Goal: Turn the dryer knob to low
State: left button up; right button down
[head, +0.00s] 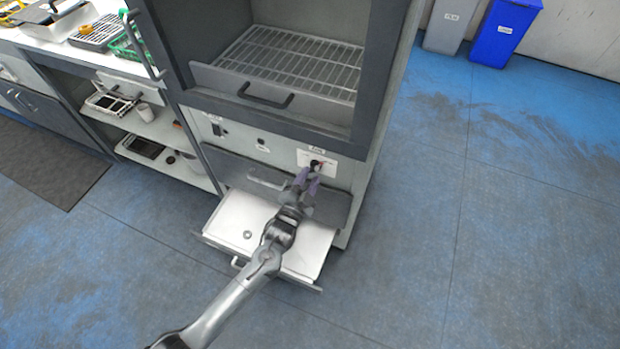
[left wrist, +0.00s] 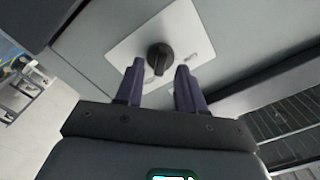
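The dryer (head: 285,135) is a grey cabinet with an open upper bay. Its black knob (head: 316,165) sits on a white label plate (head: 331,162) on the lower front panel; the knob also shows in the left wrist view (left wrist: 159,59). The plate (left wrist: 190,30) has small print that I cannot read. My left gripper (head: 309,181) is just in front of the knob. In the left wrist view its two purple fingers (left wrist: 158,78) are apart with nothing between them, and the knob appears beyond their tips, seemingly untouched. My right gripper is not in view.
An open drawer (head: 232,215) juts out below the panel, under my left arm. A wire rack (head: 290,62) lies in the upper bay. Shelves (head: 160,135) stand at left. A grey bin (head: 450,25) and blue bin (head: 505,30) stand at back right. The blue floor (head: 500,220) at right is clear.

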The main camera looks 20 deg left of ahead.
pick_arm(q)
jog(key=shift+w, duration=0.55)
jog(key=shift+c, duration=0.4)
grip_shut()
